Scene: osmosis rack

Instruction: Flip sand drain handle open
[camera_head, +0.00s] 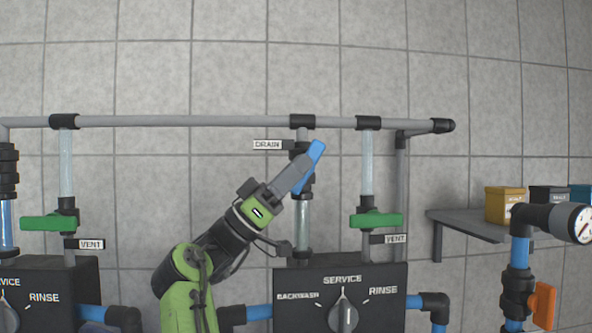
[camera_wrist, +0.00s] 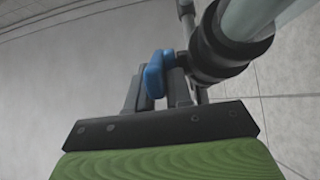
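The drain handle (camera_head: 317,151) is blue and sits on a vertical pipe beside the DRAIN label (camera_head: 267,145). Its visible end tilts up and to the right, and a lower blue part shows beside my fingers. My gripper (camera_head: 299,174) reaches up to it from the lower left and covers part of it. In the wrist view, the blue handle (camera_wrist: 154,78) lies between the two fingers of my gripper (camera_wrist: 156,88), which look closed against its sides. The black pipe fitting (camera_wrist: 222,50) is just right of the fingers. The handle's pivot is mostly hidden.
Green vent handles (camera_head: 376,220) (camera_head: 48,222) lie level on the side pipes. A black control box with a SERVICE knob (camera_head: 345,315) stands below. A grey pipe (camera_head: 220,120) crosses above. At right are a shelf (camera_head: 470,222) with boxes, a gauge (camera_head: 580,223) and an orange handle (camera_head: 544,305).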

